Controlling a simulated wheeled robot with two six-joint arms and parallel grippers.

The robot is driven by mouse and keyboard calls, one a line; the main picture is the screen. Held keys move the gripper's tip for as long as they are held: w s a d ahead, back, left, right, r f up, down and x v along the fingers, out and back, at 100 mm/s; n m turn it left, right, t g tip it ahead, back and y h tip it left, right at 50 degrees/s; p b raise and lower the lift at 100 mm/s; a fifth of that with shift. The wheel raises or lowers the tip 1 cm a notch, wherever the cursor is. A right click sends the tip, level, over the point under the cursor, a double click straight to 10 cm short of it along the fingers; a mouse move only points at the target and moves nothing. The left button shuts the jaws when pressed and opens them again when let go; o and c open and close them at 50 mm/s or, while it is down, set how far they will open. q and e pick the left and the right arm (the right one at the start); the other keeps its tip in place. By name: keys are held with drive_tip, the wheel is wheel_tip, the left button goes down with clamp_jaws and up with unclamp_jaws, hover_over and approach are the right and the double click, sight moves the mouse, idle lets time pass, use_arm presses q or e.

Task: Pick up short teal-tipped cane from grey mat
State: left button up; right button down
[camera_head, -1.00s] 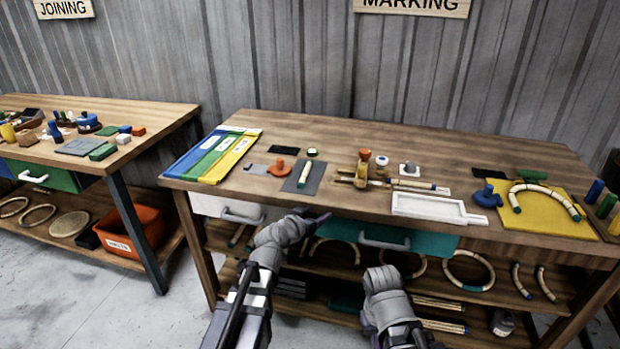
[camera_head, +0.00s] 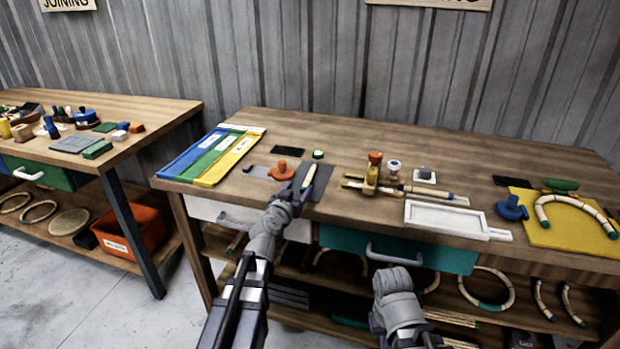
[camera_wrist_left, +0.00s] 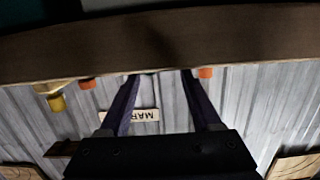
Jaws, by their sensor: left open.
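The short cane (camera_head: 308,176) is pale and lies lengthwise on the small grey mat (camera_head: 321,182) near the table's front edge. Its teal tip is too small or covered to make out now. My left gripper (camera_head: 296,184) is open at the mat's front left, its dark fingers overlapping the cane's near part in the head view. I cannot tell whether they touch it. In the left wrist view the left gripper's two fingers (camera_wrist_left: 160,78) are spread, with no cane visible between them. My right arm shows low in the head view, but its fingers do not.
An orange knobbed tool (camera_head: 283,172) stands just left of the mat. A green-topped piece (camera_head: 318,155) is behind it. Coloured strips (camera_head: 212,157) lie left. The table edge is close below.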

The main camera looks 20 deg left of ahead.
sight(308, 179)
use_arm(q)
drive_tip(key=shift+w+d+f+b, duration=0.15)
drive_tip(key=shift+w+d+f, duration=0.05)
drive_tip(key=shift+w, duration=1)
drive_tip(key=shift+w+d+f+b, duration=0.2)
drive_tip(key=shift+w, duration=1.05)
drive_tip(key=shift+w+d+f+b, duration=0.15)
drive_tip(key=shift+w+d+f, duration=0.05)
drive_tip(key=shift+w, duration=1)
drive_tip(key=shift+s, duration=0.1)
clamp_jaws()
